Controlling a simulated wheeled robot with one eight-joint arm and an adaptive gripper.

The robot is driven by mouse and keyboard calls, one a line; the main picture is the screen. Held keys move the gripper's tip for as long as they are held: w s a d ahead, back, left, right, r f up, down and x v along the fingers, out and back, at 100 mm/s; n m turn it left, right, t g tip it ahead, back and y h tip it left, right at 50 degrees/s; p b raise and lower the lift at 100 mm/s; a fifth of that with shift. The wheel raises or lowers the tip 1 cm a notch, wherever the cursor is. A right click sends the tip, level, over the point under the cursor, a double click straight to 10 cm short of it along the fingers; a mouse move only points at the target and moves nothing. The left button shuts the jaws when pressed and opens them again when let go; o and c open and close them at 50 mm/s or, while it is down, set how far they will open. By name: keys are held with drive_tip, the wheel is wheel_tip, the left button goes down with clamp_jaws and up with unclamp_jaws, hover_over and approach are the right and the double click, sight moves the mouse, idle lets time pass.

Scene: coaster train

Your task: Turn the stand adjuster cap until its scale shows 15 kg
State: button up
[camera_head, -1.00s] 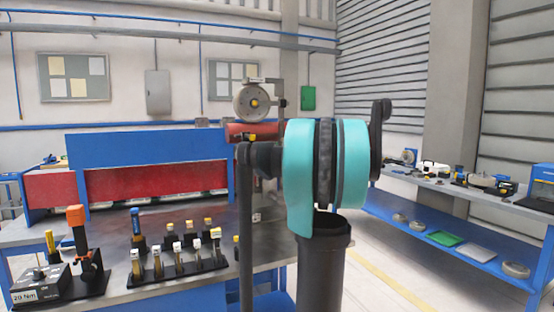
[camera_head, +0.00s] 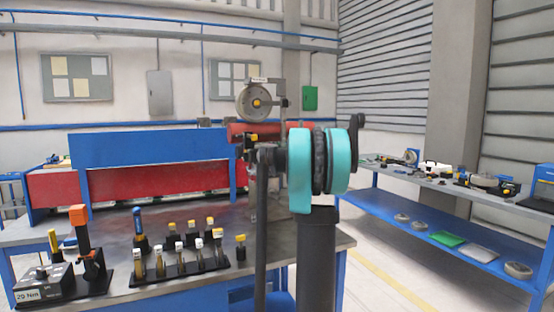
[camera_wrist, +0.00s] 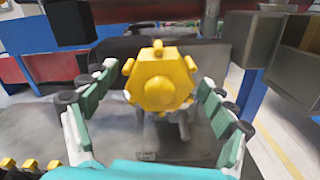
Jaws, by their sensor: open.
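The adjuster cap, a yellow six-sided knob with lugs and a round central boss, faces the camera in the middle of the wrist view (camera_wrist: 170,88). My gripper (camera_wrist: 158,78) is open, its two green-padded fingers reaching forward to the left and right of the cap. Gaps show between the fingers and the cap; whether the tips reach its depth I cannot tell. In the head view a small yellow part (camera_head: 253,137), apparently the cap, shows on the stand behind my arm, which hides most of my gripper. I cannot read any kg scale.
A rack of yellow-capped and white-capped pieces (camera_head: 180,268) and a tool holder (camera_head: 95,275) with an orange-topped tool stand on the bench's left. A gauge (camera_head: 257,102) rises behind the cap. A blue shelf bench (camera_head: 440,222) stands right. Dark blocks flank the wrist view's top.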

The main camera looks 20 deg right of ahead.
drive_tip(key=c, duration=1.2)
drive_tip(key=shift+o, duration=0.2)
drive_tip(key=shift+n, duration=0.3)
